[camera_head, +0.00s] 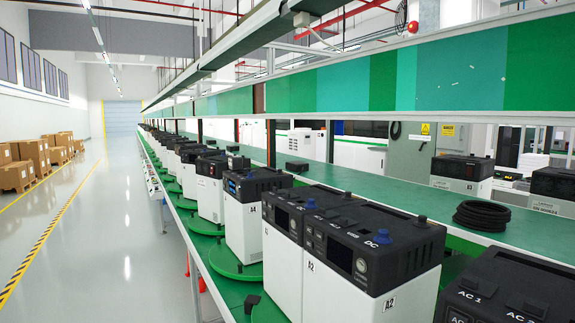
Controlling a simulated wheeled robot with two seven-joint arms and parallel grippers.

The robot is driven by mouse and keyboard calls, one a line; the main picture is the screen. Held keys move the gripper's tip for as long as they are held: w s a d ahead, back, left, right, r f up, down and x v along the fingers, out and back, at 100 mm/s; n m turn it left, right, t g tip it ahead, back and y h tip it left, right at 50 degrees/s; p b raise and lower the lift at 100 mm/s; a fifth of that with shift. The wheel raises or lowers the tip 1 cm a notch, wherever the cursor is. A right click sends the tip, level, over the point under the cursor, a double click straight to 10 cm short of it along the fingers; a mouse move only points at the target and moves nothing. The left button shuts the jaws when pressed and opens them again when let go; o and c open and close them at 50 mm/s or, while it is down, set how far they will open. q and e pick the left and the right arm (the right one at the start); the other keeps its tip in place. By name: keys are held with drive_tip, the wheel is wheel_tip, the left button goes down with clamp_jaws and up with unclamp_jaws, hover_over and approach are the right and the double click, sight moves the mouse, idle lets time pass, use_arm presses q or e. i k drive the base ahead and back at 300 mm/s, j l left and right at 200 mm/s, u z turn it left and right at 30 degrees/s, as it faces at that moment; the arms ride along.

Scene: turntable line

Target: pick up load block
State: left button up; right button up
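Neither of my grippers shows in the head view. I cannot tell for sure which thing is the load block. A small black block (297,166) lies on the green upper shelf behind the row of machines. Another small dark piece (251,303) sits low on the green line surface, in front of the nearest white-and-black units. Nothing is seen holding either one.
White units with black tops, labelled A2 (372,248) and A4 (254,185), stand along the green line. Green round turntables (236,265) lie under some. A coiled black cable (481,214) rests on the shelf (400,192). The left aisle floor (120,250) is clear.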

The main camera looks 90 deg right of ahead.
sight(235, 163)
drive_tip(key=z, duration=2.5)
